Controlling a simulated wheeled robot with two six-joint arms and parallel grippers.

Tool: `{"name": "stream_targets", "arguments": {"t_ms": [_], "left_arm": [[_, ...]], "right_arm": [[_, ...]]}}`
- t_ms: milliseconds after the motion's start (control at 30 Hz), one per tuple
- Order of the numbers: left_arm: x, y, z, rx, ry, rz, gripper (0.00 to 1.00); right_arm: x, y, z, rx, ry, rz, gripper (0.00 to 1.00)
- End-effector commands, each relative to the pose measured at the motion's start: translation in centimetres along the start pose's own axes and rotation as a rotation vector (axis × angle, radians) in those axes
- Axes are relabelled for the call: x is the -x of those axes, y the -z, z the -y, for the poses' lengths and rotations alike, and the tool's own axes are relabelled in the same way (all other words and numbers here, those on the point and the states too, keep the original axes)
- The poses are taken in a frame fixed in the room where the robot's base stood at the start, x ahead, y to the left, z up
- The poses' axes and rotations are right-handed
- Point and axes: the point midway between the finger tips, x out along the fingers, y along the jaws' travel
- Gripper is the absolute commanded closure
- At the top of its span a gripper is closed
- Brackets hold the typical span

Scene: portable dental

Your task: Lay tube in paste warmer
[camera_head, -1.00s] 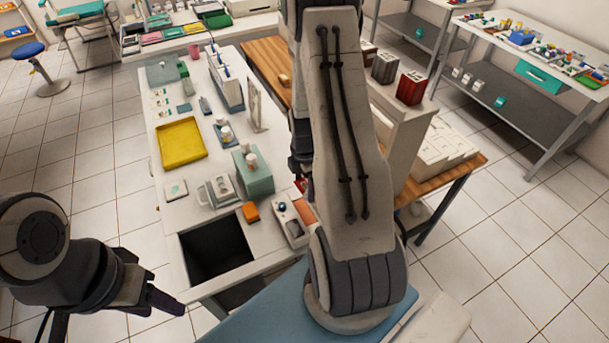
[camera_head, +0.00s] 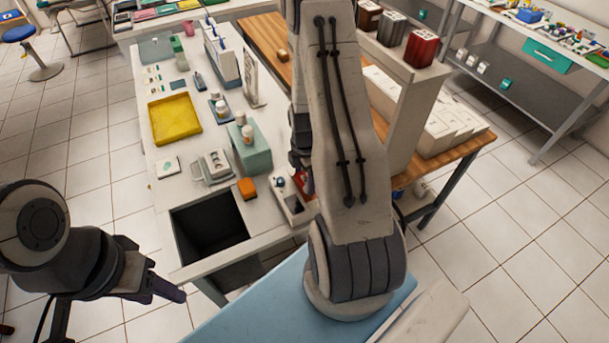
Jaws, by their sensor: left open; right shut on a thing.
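My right gripper (camera_head: 299,158) is mostly hidden behind my own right arm, above the right edge of the white bench. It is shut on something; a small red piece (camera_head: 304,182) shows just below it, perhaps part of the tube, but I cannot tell. A small white unit with a grey recess (camera_head: 293,205) lies on the bench below that gripper. A grey-white device with window-like openings (camera_head: 213,166) stands further left. I cannot tell which is the paste warmer. My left gripper (camera_head: 170,288) is open and empty, low at the left, off the bench.
On the white bench (camera_head: 190,140) are a yellow tray (camera_head: 174,118), a green block with white bottles (camera_head: 252,150), an orange block (camera_head: 247,188) and a dark open bin (camera_head: 208,224). A wooden table (camera_head: 470,148) with white boxes stands right.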

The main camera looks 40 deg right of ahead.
Motion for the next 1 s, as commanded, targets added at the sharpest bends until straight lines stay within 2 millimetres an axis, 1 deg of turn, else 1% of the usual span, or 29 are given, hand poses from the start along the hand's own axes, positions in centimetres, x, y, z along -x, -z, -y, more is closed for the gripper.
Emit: {"name": "stream_targets", "arguments": {"t_ms": [33,100,433,467,767,867,967,1000], "left_arm": [[-0.6,0.0,0.1,0.0,0.0,0.0,0.5],[-0.8,0.0,0.1,0.0,0.0,0.0,0.5],[-0.8,0.0,0.1,-0.001,0.0,0.0,0.5],[-0.8,0.0,0.1,-0.001,0.0,0.0,0.5],[-0.9,0.0,0.1,0.0,0.0,0.0,0.5],[-1.0,-0.1,0.1,-0.001,0.0,0.0,0.5],[-1.3,-0.1,0.1,-0.001,0.0,0.0,0.5],[-1.4,-0.1,0.1,-0.001,0.0,0.0,0.5]], "right_arm": [[-0.7,0.0,0.0,0.0,0.0,0.0,0.65],[-1.0,0.0,0.0,0.0,-0.001,0.0,0.65],[-1.1,0.0,0.0,0.0,0.0,0.0,0.65],[-1.1,0.0,0.0,0.0,0.0,0.0,0.0],[-0.9,0.0,-0.1,0.0,-0.001,0.0,0.0],[0.0,0.0,-0.1,0.0,-0.003,0.001,0.0],[1.5,0.0,-0.1,0.0,-0.006,0.002,0.0],[2.3,-0.1,-0.2,0.0,-0.006,0.002,0.0]]}}
